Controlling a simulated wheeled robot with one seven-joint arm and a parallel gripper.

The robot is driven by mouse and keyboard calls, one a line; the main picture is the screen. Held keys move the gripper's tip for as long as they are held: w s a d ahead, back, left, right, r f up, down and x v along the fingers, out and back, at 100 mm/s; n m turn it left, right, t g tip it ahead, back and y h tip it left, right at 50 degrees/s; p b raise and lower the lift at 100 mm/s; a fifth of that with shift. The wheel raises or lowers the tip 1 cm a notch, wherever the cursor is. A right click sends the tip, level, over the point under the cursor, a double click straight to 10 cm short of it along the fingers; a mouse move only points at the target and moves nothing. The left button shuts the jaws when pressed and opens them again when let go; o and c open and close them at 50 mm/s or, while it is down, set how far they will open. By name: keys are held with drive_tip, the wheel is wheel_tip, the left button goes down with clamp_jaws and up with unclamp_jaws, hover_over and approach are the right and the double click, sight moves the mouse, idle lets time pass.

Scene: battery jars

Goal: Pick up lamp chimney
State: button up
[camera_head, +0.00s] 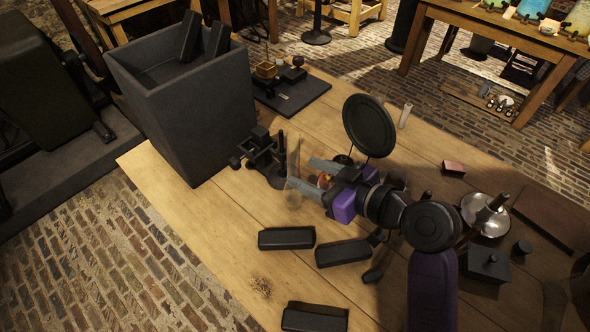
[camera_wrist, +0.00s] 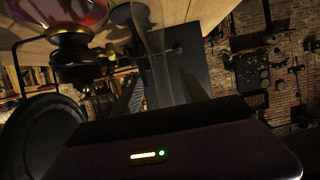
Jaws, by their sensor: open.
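The lamp chimney (camera_head: 293,186) is a clear glass tube standing upright on the wooden table, faint against the wood. My gripper (camera_head: 301,172) is open, its two grey fingers level and pointing left toward the chimney. In the wrist view the chimney (camera_wrist: 158,62) shows as a pale see-through column between my open fingers (camera_wrist: 160,88). I cannot tell whether either finger touches it. A small lamp with a red bowl (camera_head: 324,181) stands close by the fingers, partly hidden; it also shows large at the wrist view's upper left (camera_wrist: 80,32).
A round black disc (camera_head: 369,125) stands just behind my gripper. A black clamp-like device (camera_head: 262,158) and a tall dark bin (camera_head: 195,110) stand to the left. Several black blocks (camera_head: 286,238) lie in front. A metal bowl (camera_head: 485,214) is at right.

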drive_tip(key=x, duration=0.2)
drive_tip(key=shift+w+a, duration=0.15)
drive_tip(key=shift+a, duration=0.15)
drive_tip(key=shift+p+x, duration=0.55)
drive_tip(key=shift+x, duration=2.1)
drive_tip(key=shift+d+f, duration=0.1)
drive_tip(key=shift+f, duration=0.05)
clamp_jaws()
